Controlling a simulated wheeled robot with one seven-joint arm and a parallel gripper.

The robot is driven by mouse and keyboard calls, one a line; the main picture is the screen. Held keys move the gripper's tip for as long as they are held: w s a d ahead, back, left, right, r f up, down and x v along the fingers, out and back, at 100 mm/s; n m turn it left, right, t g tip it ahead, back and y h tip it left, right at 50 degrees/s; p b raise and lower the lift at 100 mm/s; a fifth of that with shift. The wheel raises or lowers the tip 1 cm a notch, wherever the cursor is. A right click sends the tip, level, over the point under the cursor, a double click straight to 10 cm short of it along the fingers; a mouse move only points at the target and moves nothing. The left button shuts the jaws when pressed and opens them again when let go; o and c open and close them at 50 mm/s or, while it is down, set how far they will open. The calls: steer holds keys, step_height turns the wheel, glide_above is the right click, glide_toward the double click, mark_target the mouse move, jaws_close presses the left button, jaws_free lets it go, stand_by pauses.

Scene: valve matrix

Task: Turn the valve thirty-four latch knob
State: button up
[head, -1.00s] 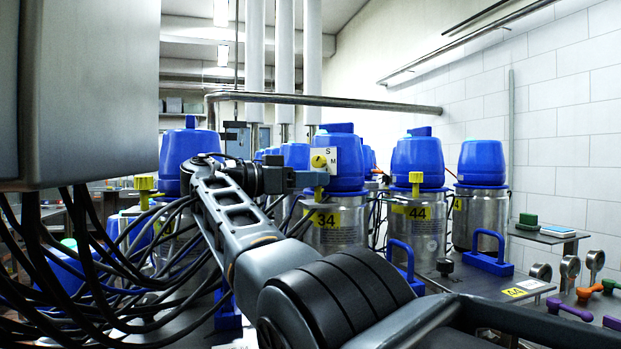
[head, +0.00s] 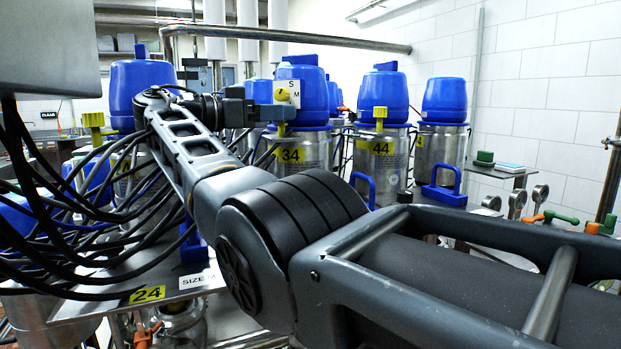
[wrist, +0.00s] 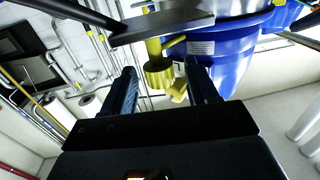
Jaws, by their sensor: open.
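A white plate marked S and M with a round yellow dial (head: 282,94) shows on the cap's front. My gripper (head: 286,108) is at the cap's lower left side and hides part of the latch area. In the wrist view my gripper (wrist: 160,75) is open, and a yellow latch knob (wrist: 157,72) shows between its fingertips, beside the blue cap (wrist: 222,65). I cannot tell whether a finger touches it.
Valve forty-four (head: 384,95), with its own yellow knob (head: 380,113), stands to the right. Another blue-capped valve (head: 140,90) stands left, behind hanging black cables. A blue handle (head: 441,185) and small coloured levers lie at the right. My arm crosses the foreground.

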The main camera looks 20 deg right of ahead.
steer(key=shift+s+f+n+t+b, duration=0.15)
steer(key=shift+n+t+b, duration=0.45)
steer(key=shift+t, duration=0.3)
